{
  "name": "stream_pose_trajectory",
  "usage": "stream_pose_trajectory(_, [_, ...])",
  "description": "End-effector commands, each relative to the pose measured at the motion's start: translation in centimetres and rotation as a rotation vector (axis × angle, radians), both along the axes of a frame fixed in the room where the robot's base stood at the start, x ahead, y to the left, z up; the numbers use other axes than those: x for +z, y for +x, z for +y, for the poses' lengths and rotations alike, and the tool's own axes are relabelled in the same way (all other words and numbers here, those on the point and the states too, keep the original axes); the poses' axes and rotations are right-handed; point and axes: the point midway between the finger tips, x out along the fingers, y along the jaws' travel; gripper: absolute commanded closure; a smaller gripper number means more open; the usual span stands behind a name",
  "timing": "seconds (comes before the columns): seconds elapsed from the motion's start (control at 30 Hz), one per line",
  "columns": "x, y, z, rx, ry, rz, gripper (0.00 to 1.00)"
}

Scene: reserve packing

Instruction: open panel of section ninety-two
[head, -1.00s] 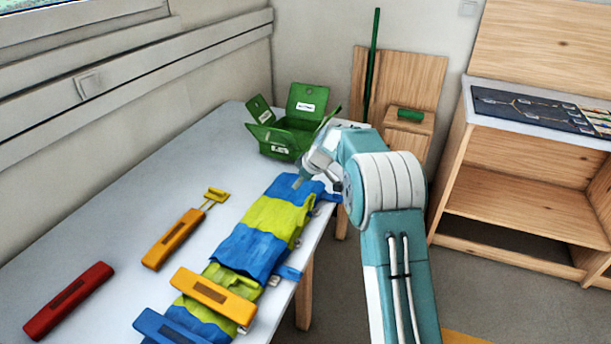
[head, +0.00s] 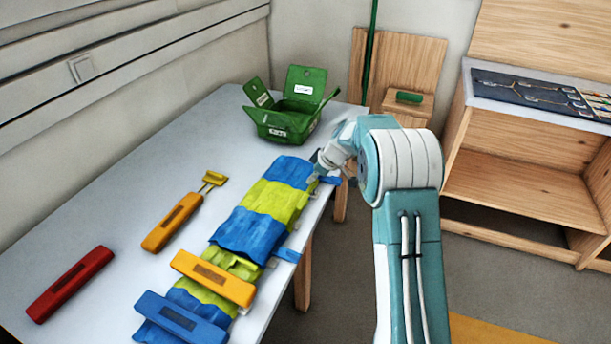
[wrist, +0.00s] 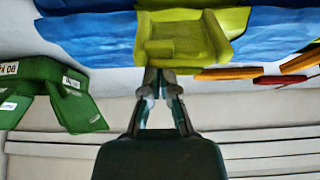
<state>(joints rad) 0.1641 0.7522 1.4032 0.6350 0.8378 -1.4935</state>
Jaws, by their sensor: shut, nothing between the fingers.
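A green box (head: 287,118) stands at the table's far end with flaps raised and white labels too small to read. It also shows at the left of the wrist view (wrist: 66,92). A long blue and yellow banded fabric roll (head: 275,200) lies along the table's right side. My gripper (head: 316,174) is by the right edge of its far blue band. In the wrist view my gripper (wrist: 161,78) is shut and empty, its tips close to a yellow pouch (wrist: 180,40) on the roll. I cannot tell whether they touch. No number ninety-two is readable.
An orange bar (head: 212,278) and a blue bar (head: 180,318) lie across the roll's near part. A yellow-orange tool (head: 175,222) and a red bar (head: 70,284) lie on the left of the table (head: 120,225). A wooden shelf unit (head: 525,195) stands right.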

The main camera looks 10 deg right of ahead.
Motion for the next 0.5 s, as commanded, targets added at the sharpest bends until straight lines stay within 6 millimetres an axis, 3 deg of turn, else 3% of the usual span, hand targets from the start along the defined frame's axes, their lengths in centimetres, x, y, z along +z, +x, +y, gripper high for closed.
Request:
stream_pose_trajectory(0.1, [-0.41, -0.68, -0.88, -0.001, 0.001, 0.001, 1.00])
stream_pose_trajectory(0.5, [-0.39, -0.50, -0.67, 0.000, 0.000, 0.000, 1.00])
